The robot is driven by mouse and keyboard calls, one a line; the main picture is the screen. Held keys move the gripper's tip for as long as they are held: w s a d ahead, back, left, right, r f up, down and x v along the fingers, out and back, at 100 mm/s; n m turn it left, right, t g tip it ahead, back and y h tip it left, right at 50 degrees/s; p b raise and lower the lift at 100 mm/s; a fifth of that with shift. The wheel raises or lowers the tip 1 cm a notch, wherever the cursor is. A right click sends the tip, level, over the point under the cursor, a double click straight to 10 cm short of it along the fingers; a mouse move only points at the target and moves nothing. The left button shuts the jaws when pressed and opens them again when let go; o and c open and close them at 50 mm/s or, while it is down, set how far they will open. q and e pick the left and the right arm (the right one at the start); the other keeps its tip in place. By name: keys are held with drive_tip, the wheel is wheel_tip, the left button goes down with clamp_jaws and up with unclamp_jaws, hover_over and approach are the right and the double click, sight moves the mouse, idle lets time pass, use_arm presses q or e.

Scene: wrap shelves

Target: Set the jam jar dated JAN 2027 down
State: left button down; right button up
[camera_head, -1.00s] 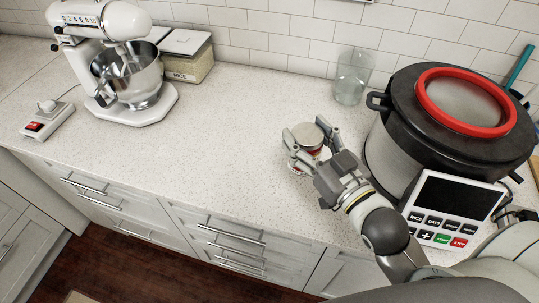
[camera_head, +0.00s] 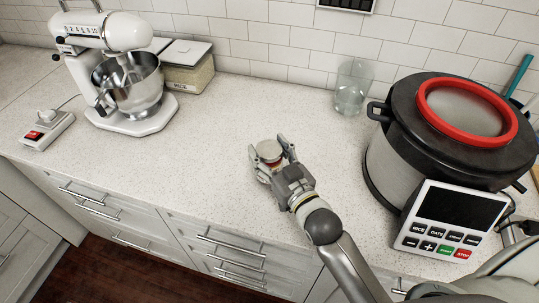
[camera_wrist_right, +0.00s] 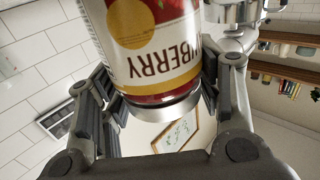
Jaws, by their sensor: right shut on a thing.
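The jam jar (camera_head: 268,151) has a silver lid and stands upright between the fingers of my right gripper (camera_head: 269,160), over the middle of the counter. In the right wrist view the jar (camera_wrist_right: 150,45) fills the top, with a label reading part of a berry name, a yellow disc and red contents. My right gripper's fingers (camera_wrist_right: 155,85) are closed around it. No date is readable on it. I cannot tell whether its base touches the counter (camera_head: 190,185). My left gripper is not in view.
A large pot with a red-ringed lid (camera_head: 445,150) and a keypad panel (camera_head: 452,222) stand at the right. A clear glass (camera_head: 352,88) is at the back. A stand mixer (camera_head: 125,85), rice container (camera_head: 187,70) and power strip (camera_head: 47,128) are at the left. The middle counter is clear.

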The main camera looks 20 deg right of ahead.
drive_tip(key=shift+f, duration=0.85)
drive_tip(key=o, duration=1)
drive_tip(key=shift+f, duration=0.25)
drive_tip(key=shift+c, duration=0.2)
drive_tip(key=o, duration=0.5)
drive_tip(key=shift+s, duration=0.1)
drive_tip(key=shift+r, duration=0.15)
drive_tip(key=s, duration=0.3)
drive_tip(key=s+d+b, duration=0.1)
drive_tip(key=s, duration=0.2)
drive_tip(key=s+d+b, duration=0.1)
drive_tip(key=s, duration=0.3)
drive_tip(key=shift+s+d, duration=0.15)
drive_tip(key=shift+s, duration=0.7)
